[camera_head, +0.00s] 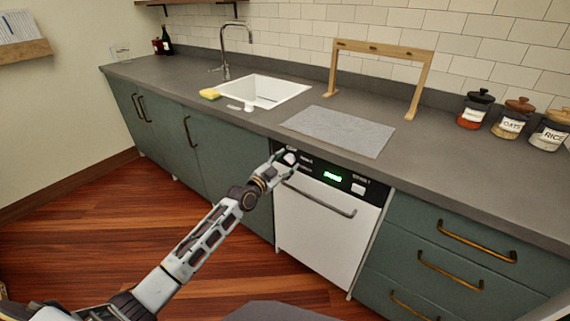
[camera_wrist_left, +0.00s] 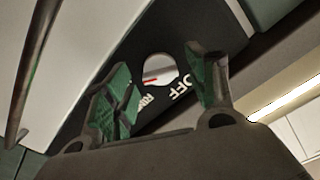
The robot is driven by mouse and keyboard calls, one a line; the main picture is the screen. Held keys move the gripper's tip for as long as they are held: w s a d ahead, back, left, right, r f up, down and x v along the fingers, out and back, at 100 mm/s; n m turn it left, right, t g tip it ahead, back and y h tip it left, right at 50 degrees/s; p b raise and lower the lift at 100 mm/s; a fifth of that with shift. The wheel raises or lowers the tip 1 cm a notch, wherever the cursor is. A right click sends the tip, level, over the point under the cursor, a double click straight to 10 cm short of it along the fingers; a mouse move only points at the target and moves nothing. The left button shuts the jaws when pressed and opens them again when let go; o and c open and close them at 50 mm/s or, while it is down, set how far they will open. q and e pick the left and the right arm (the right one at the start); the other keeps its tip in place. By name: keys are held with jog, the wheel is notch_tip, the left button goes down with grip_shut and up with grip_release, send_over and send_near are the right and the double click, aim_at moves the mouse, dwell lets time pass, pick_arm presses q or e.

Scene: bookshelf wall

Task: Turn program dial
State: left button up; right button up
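The program dial (camera_head: 290,158) is a round white knob at the left end of the black control panel of the white dishwasher (camera_head: 315,232). In the left wrist view the dial (camera_wrist_left: 160,68) shows a red mark, with the label OFF and another partly hidden label beside it. My left gripper (camera_head: 284,162) is open in front of the panel's left end. In the left wrist view its green-padded fingers (camera_wrist_left: 160,75) stand apart, with the dial showing between them. I cannot tell whether either finger touches the dial. My right gripper is not in view.
The panel has a lit green display (camera_head: 333,176) and a white button (camera_head: 358,189). The dishwasher's bar handle (camera_head: 320,201) runs below. The grey counter (camera_head: 445,180) overhangs the panel. Green drawers (camera_head: 445,255) stand to the right. The wooden floor (camera_head: 75,230) is clear at left.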

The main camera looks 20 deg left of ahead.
pick_arm(q)
jog(key=c, duration=0.9)
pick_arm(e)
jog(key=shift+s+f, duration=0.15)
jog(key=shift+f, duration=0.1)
